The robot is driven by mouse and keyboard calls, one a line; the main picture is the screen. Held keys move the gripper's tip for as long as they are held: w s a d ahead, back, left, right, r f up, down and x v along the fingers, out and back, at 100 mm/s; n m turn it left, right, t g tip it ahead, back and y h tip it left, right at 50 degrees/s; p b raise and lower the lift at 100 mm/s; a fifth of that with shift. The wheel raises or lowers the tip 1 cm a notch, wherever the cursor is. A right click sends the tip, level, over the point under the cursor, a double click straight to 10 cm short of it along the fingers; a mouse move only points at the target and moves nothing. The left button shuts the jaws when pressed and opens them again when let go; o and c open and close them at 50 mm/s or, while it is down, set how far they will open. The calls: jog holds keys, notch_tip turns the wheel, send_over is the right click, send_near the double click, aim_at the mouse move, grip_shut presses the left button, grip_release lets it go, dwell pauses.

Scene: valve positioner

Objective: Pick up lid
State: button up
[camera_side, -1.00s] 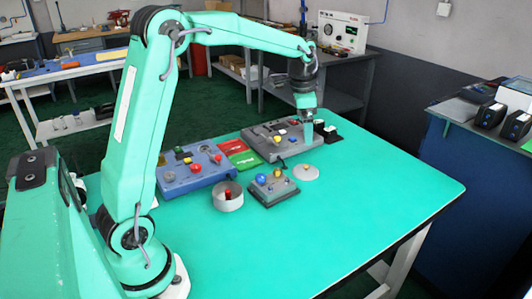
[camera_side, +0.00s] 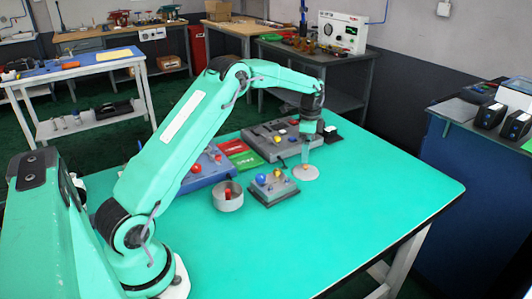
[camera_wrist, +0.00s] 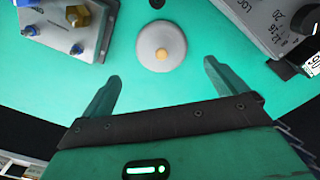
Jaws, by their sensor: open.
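The lid (camera_side: 301,176) is a pale grey disc lying flat on the green table, right of the small grey box with the blue knob. In the wrist view the lid (camera_wrist: 150,42) shows a small orange knob at its centre. My gripper (camera_side: 306,158) points down just above the lid. In the wrist view my gripper (camera_wrist: 161,70) is open and empty, its two fingers apart, with the lid ahead of the gap between them. I cannot tell whether the fingertips touch the lid.
A round grey container (camera_side: 221,204) holding a red item stands to the left. The small grey control box (camera_side: 272,188) sits close to the lid. A larger grey panel (camera_side: 262,142), a red and green block (camera_side: 240,152) and a blue panel (camera_side: 202,177) lie behind. The table's right and front are clear.

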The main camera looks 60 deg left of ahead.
aim_at(306, 166)
jog(key=shift+f, duration=0.1)
jog(key=shift+f, duration=1.2)
jog(key=shift+f, duration=0.1)
jog(key=shift+w+f, duration=0.15)
jog(key=shift+f, duration=2.4)
